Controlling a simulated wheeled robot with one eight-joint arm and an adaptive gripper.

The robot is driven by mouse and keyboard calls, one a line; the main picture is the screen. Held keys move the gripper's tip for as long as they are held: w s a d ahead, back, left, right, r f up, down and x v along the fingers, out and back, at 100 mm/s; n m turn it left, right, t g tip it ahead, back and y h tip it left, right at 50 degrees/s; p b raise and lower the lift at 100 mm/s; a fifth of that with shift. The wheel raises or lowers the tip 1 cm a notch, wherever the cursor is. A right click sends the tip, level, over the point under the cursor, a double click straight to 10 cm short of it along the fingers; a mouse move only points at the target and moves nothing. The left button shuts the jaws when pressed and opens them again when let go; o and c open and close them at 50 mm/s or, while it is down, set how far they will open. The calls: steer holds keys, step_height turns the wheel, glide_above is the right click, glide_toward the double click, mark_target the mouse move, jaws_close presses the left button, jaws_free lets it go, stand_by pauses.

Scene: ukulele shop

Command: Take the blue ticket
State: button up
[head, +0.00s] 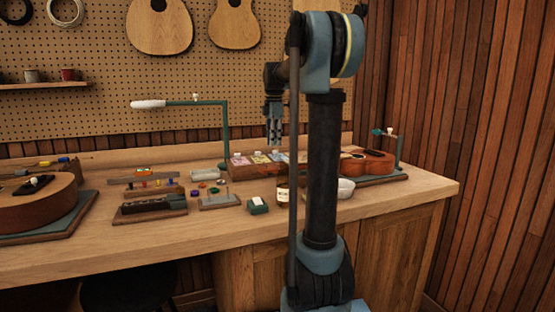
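A wooden box (250,172) stands on the workbench (120,235), with several small coloured cards on its sloped top. One card at the left (240,161) is pinkish and a pale greenish one (260,158) is beside it. A card at the right (278,156) looks bluish, but it is too small to be sure that it is the blue ticket. My gripper (273,140) points down and shows above the right part of the box, apart from the cards. Its fingers are small and dark, and I cannot tell their opening. My arm hides the box's right end.
A green stand (225,135) rises behind the box. A jar (283,193), a white bowl (346,188) and a small green box (258,206) stand near my arm. Ukulele bodies lie at the left (40,208) and right (365,163). The bench front is mostly clear.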

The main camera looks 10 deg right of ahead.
mark_target(279, 155)
steer(key=shift+d+f, duration=0.1)
steer(key=shift+f, duration=1.8)
steer(key=shift+c, duration=0.5)
steer(key=shift+c, duration=1.3)
steer(key=shift+r, duration=0.15)
